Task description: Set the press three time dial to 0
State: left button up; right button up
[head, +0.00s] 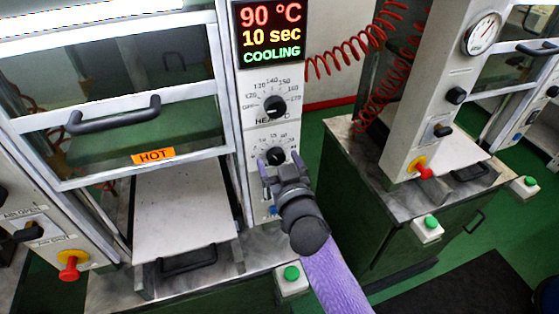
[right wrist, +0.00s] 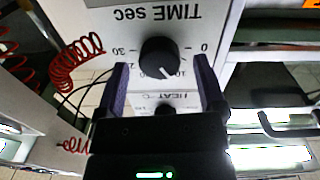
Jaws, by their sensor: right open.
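The time dial (head: 275,156) is a black knob low on the white front column of the press. It also shows in the right wrist view (right wrist: 159,58), upside down under the label "TIME sec". Its white pointer line points near the 10 mark; the 0 mark is to its right in that view. The display (head: 270,32) above reads 90 °C, 10 sec, COOLING. My right gripper (head: 281,163) is open at the dial, one finger on each side. In the right wrist view its fingers (right wrist: 163,80) show gaps to the knob. My left gripper is out of view.
The heat dial (head: 275,106) sits just above the time dial. The press door with its black handle (head: 115,114) and HOT label (head: 154,155) is to the left. A green button (head: 291,273) is below. Another press (head: 425,100) and red coiled hoses (head: 350,52) are to the right.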

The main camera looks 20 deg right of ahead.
grip_shut()
dwell(0.4)
jog(key=n, duration=0.6)
jog(key=shift+n, duration=0.4)
jog(key=n, duration=0.5)
jog(key=shift+w+r+n, duration=0.1)
jog(key=shift+n, duration=0.2)
grip_release()
